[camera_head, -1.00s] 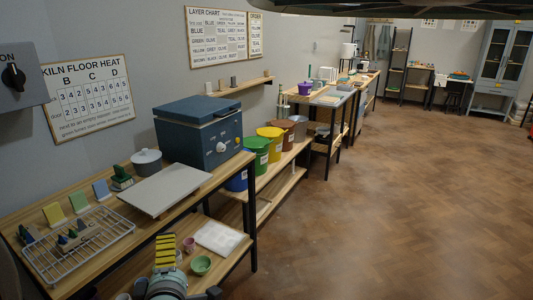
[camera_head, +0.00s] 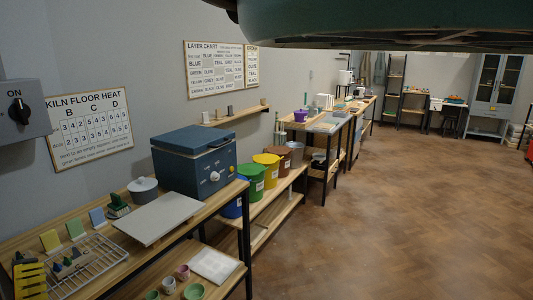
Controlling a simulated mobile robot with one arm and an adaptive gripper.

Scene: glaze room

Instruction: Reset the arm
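A large teal part of my arm fills the top right of the view.
A white tile (camera_head: 214,265) and small bowls, one a green bowl (camera_head: 193,291), sit on the lower shelf. The floor (camera_head: 360,220) at right is clear.

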